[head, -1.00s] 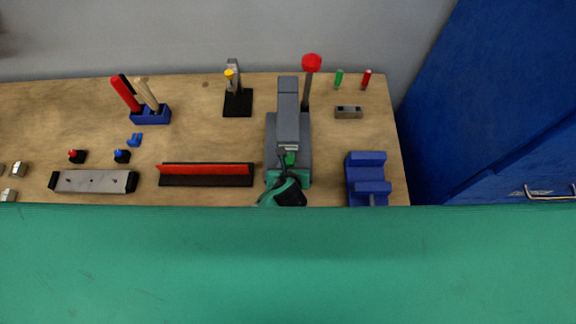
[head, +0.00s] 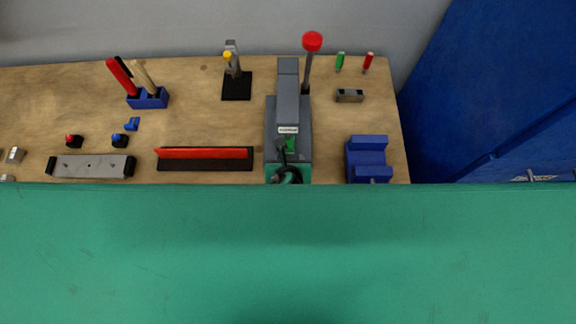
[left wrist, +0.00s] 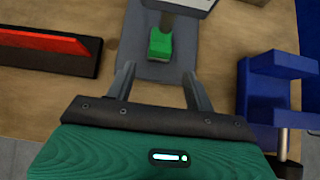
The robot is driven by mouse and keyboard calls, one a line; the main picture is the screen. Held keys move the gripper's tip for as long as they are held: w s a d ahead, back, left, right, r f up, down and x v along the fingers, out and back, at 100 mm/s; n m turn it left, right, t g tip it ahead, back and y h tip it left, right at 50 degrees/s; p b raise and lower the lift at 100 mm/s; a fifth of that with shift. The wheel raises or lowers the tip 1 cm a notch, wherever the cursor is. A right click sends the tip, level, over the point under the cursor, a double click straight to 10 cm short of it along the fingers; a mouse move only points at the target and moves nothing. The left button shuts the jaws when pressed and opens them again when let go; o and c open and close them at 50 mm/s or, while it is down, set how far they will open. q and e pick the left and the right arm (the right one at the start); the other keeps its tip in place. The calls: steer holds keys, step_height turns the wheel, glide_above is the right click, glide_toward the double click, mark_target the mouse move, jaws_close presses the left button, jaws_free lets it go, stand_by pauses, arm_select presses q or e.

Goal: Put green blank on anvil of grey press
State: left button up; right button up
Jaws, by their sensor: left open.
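The grey press (head: 288,105) stands at the bench's front edge, with a red-knobbed lever (head: 312,42) at its right side. The green blank (left wrist: 160,43) sits on the press below its ram in the left wrist view; its underside is hidden there. In the head view the blank (head: 291,142) shows only as a small green patch below the press head. My left gripper (left wrist: 160,86) is open and empty, its fingertips apart and just in front of the blank, not touching it. In the head view this gripper (head: 286,168) is partly hidden. My right gripper is not in view.
A blue vise (head: 367,158) stands close right of the press. A red strip on a black base (head: 205,158) lies to the left. A grey bar (head: 90,166), tool holder (head: 148,98) and small block (head: 349,96) are further off. Bare wood lies behind the red strip.

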arm_select(q)
steer(key=b+v, duration=0.1)
steer(key=v, duration=0.4)
steer(key=shift+s+r, duration=0.25)
stand_by(0.3)
